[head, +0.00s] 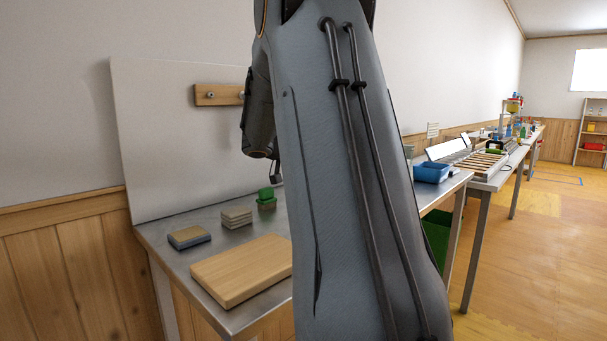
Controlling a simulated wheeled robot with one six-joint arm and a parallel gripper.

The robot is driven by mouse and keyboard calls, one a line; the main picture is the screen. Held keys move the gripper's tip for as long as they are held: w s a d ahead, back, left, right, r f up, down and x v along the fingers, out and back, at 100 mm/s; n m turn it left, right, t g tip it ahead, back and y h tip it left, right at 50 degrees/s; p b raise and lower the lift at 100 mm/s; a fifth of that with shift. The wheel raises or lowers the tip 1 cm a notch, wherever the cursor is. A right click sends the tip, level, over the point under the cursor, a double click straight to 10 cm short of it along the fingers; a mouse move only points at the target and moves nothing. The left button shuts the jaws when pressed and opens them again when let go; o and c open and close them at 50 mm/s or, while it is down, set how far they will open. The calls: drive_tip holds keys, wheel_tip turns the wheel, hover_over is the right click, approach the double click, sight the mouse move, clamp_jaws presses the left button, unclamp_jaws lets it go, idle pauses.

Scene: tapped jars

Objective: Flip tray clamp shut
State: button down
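No tray clamp can be made out in the head view. A blue bin or tray (432,174) sits on the metal bench to the right of my arm, with no clamp visible on it. My grey arm fills the middle of the view and hides much of the bench. Only a small dark piece at the end of my arm, perhaps part of my gripper (277,176), shows above the bench. Its fingers are not clear, so I cannot see whether it is open or holds anything.
A white panel stands behind. Open floor (525,260) lies right.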

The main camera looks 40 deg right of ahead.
drive_tip(key=shift+s+d+r+b, duration=0.1)
drive_tip(key=shift+d+r+b, duration=0.05)
drive_tip(key=shift+b, duration=0.15)
drive_tip(key=c, duration=1.6)
unclamp_jaws()
drive_tip(key=shift+s+d, duration=0.15)
drive_tip(key=shift+a, duration=0.2)
drive_tip(key=shift+a, duration=0.1)
drive_tip(key=shift+v, duration=3.8)
